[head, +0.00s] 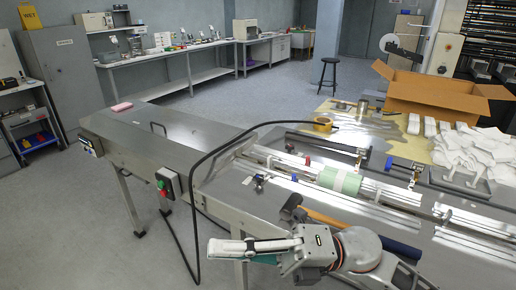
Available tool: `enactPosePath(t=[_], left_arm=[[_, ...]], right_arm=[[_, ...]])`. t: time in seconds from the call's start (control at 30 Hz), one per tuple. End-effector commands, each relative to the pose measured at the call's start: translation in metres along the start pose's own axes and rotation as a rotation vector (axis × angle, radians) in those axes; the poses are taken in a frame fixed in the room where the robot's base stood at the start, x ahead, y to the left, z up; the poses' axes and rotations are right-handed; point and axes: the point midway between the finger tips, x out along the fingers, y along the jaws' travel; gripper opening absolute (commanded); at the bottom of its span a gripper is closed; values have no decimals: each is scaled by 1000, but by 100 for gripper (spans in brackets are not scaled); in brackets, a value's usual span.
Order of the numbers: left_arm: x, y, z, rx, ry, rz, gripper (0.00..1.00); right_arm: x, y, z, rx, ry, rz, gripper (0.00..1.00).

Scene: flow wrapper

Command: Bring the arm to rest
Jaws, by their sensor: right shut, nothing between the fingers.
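My right arm (358,250) comes in at the bottom, right of centre, and reaches left. Its gripper (216,249) points left, in front of the flow wrapper's near side. The white fingers are shut and hold nothing. The steel flow wrapper (185,132) runs from the left to the right edge behind the gripper. Whether the gripper touches the machine frame below it cannot be told. My left gripper is out of view.
A black cable (193,215) hangs just left of the gripper. A control box with buttons (168,183) sits on the machine's side. A green roll (338,181) lies on the machine. An open cardboard box (432,93) stands behind. The floor at lower left is clear.

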Motion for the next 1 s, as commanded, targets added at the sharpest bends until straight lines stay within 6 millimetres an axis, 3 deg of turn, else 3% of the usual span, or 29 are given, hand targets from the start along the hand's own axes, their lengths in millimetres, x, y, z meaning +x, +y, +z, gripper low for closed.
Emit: enactPosePath(t=[0.17, 0.23, 0.33, 0.47, 0.57, 0.7, 0.83, 1.0], left_arm=[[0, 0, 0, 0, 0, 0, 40], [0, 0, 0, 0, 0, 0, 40], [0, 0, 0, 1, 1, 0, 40], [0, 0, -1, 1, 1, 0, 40], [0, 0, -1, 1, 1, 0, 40], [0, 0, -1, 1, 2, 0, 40], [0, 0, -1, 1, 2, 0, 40], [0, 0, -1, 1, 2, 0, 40]], right_arm=[[-36, -18, 50, 259, -379, 163, 0], [-61, -35, 66, 367, -533, 211, 0], [-106, -71, 79, 531, -756, 262, 0], [-172, -131, 72, 749, -1040, 305, 0], [-218, -178, 49, 903, -1231, 318, 0], [-275, -237, -3, 1101, -1470, 319, 0], [-316, -281, -63, 1267, -1661, 306, 0], [-346, -315, -128, 1417, -1827, 287, 0]])
